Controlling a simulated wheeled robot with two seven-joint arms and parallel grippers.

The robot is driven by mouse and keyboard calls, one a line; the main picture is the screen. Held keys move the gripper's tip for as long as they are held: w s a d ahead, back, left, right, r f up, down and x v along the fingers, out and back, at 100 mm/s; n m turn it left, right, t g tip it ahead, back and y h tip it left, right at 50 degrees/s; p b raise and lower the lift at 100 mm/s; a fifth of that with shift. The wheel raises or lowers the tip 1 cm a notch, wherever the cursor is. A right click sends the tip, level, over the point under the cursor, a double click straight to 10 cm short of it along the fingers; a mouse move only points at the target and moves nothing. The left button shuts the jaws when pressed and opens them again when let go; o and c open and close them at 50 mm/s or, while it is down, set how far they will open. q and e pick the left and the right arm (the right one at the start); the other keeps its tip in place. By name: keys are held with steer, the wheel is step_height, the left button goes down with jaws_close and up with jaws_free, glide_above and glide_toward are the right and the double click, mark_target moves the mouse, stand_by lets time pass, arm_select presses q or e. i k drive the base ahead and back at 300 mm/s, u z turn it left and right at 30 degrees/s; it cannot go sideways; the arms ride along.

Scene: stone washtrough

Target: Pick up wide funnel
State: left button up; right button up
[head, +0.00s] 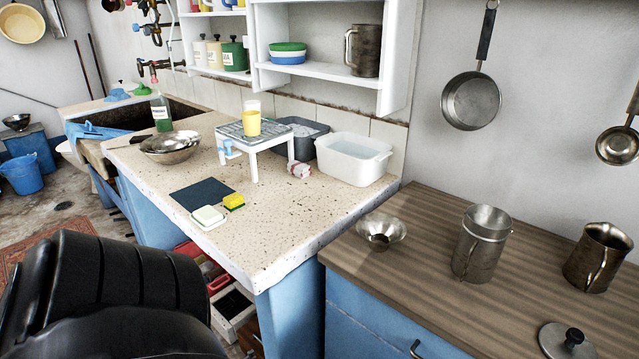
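The wide funnel (381,230) is a shiny metal cone with a broad rim. It stands on the brown wooden counter (440,215), near its left end and close to the step beside the speckled stone top. Its inside looks dark at the centre, and nothing touches it. Neither of my grippers shows in the head view. Only a bulky black part, likely my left arm, fills the lower left corner, well apart from the funnel.
A metal jug (480,250) stands right of the funnel, with another pitcher (597,258) and a lid (567,341) beyond. A white basin (346,160) sits behind on the stone top (265,225). A pan (471,101) hangs above. Bare wood lies around the funnel.

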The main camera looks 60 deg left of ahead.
mark_target(387, 229)
steer(key=u, duration=1.4)
